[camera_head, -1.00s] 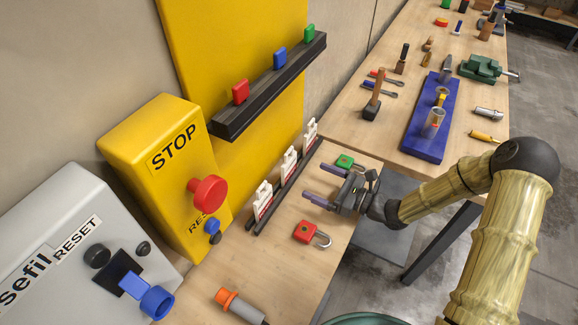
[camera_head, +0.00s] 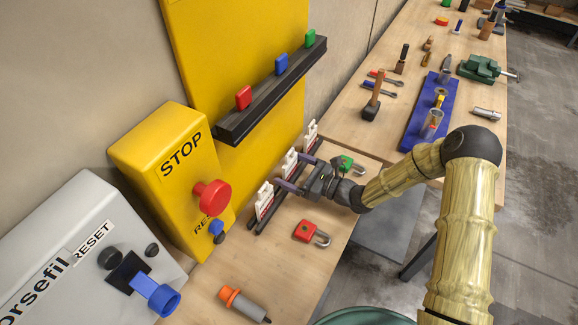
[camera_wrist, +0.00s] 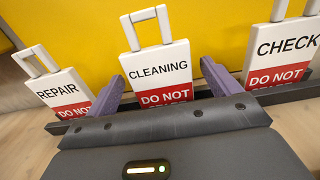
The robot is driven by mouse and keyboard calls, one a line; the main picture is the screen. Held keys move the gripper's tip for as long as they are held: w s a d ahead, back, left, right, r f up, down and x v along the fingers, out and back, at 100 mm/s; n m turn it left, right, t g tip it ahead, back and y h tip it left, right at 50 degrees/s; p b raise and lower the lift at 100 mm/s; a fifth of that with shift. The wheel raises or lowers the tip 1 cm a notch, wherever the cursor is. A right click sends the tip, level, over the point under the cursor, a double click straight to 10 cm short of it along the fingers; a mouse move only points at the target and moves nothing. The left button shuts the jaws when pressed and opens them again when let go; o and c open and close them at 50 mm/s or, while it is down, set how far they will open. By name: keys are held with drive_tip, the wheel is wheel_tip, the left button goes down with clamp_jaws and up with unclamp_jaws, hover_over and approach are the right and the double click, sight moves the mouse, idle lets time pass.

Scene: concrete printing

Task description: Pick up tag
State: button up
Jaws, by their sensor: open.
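Three white and red tags with loop handles stand in a black rack (camera_wrist: 295,95) against the yellow panel. In the wrist view they are the REPAIR tag (camera_wrist: 57,90) at left, the CLEANING tag (camera_wrist: 157,70) in the middle and the CHECK tag (camera_wrist: 283,48) at right. In the head view the middle tag (camera_head: 288,162) stands between the near tag (camera_head: 264,199) and the far tag (camera_head: 310,135). My gripper (camera_head: 298,173) is open, its purple fingers pointing at the middle tag. In the wrist view its fingers (camera_wrist: 157,88) flank the CLEANING tag's lower part; contact cannot be told.
A red padlock (camera_head: 306,231) and a green padlock (camera_head: 347,163) lie on the bench (camera_head: 285,268) near my gripper. An orange and grey tool (camera_head: 243,304) lies in front. The yellow STOP box (camera_head: 165,160) and a black shelf (camera_head: 270,92) with coloured keys rise at left.

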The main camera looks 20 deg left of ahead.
drive_tip(key=shift+w+a, duration=0.1)
drive_tip(key=shift+a, duration=0.45)
drive_tip(key=shift+c, duration=0.4)
drive_tip(key=c, duration=1)
